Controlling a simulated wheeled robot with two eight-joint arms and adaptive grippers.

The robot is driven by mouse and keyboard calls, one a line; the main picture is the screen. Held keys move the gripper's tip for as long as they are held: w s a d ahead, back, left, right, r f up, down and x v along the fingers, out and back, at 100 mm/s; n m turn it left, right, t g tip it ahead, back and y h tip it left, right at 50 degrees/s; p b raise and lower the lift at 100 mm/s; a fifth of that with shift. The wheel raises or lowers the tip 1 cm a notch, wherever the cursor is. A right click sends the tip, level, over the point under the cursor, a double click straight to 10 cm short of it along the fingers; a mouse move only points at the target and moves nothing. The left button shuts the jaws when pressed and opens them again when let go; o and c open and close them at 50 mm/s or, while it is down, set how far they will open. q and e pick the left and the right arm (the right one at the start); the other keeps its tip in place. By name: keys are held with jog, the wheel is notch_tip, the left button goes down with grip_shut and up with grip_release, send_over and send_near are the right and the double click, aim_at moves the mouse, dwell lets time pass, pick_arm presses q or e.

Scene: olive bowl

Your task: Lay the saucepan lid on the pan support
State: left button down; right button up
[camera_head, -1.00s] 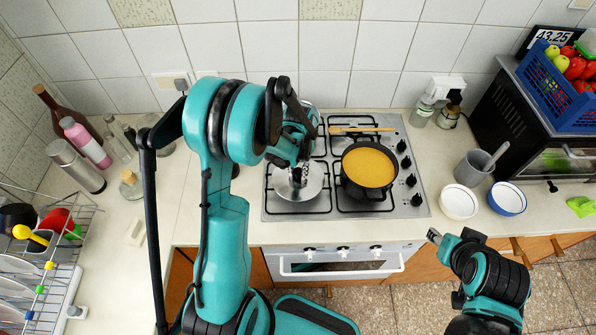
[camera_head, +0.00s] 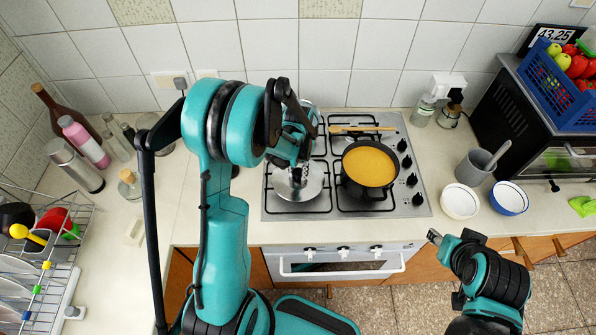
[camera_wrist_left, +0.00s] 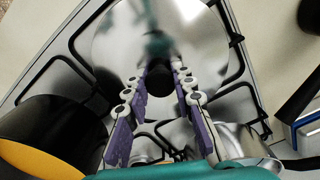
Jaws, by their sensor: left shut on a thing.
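The shiny silver saucepan lid (camera_head: 312,187) is level at the front left burner of the hob, over the black pan support (camera_head: 284,209). I cannot tell whether it touches the bars. My left gripper (camera_head: 299,176) is above it, shut on its knob. In the left wrist view the two purple-padded fingers (camera_wrist_left: 162,88) stand on either side of the dark knob (camera_wrist_left: 158,76), with the lid's disc (camera_wrist_left: 110,45) beyond. My right gripper (camera_head: 436,238) is at the counter's front edge, far from the lid; its opening is unclear.
A black pan of orange food (camera_head: 368,164) stands right of the lid. A wooden spoon (camera_head: 360,129) lies at the hob's back. A silver pot behind the lid is mostly hidden by my arm. Two bowls (camera_head: 459,201) stand right of the hob. Bare counter (camera_head: 190,210) lies left.

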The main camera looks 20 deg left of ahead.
pick_arm(q)
jog(key=shift+f+b, duration=0.2)
jog(key=shift+b, duration=0.2)
dwell(0.3)
jog(key=shift+c, duration=2.4)
grip_release()
jog(key=shift+r, duration=0.15)
jog(key=shift+r+p, duration=2.6)
jog(key=shift+r, duration=1.35)
